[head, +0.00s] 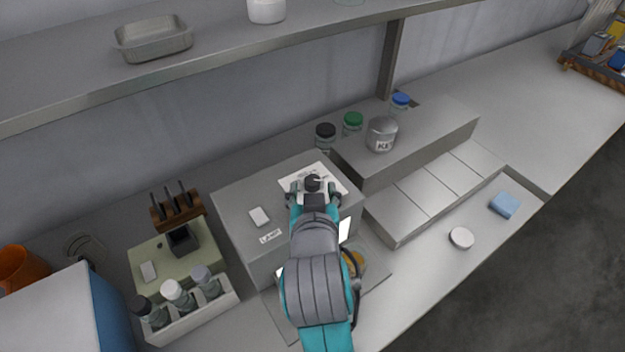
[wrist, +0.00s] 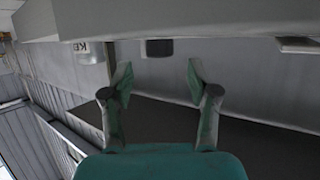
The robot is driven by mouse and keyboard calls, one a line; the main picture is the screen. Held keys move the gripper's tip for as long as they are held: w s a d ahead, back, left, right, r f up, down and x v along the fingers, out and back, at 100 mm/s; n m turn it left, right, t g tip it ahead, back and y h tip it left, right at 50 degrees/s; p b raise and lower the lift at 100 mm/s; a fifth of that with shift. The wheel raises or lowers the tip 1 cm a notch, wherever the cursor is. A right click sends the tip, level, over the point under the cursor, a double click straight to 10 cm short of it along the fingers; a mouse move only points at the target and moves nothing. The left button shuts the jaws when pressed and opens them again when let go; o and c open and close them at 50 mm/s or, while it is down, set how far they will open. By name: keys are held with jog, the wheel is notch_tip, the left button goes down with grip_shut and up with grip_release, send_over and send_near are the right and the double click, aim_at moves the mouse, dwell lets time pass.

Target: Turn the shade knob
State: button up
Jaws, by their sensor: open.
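The knob (head: 312,183) is a short dark cylinder on a white printed plate (head: 290,185) on top of a grey box (head: 240,195). The print is partly hidden by my gripper, so I cannot read it in full. In the wrist view the dark knob (wrist: 160,48) shows ahead of and between the two fingertips. My gripper (wrist: 159,74) is open, with one finger to each side of the knob's line and nothing held. In the head view my gripper (head: 312,190) is at the knob; I cannot tell whether it touches.
A white rocker (head: 260,216) and a small label (head: 270,236) sit left of the knob on the box. A metal tin (head: 382,135) and lidded jars (head: 353,122) stand behind right on a raised step. An overhead shelf (head: 220,45) runs along the back.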

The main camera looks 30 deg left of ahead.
aim_at(312, 181)
jog(key=shift+x, duration=2.1)
grip_shut()
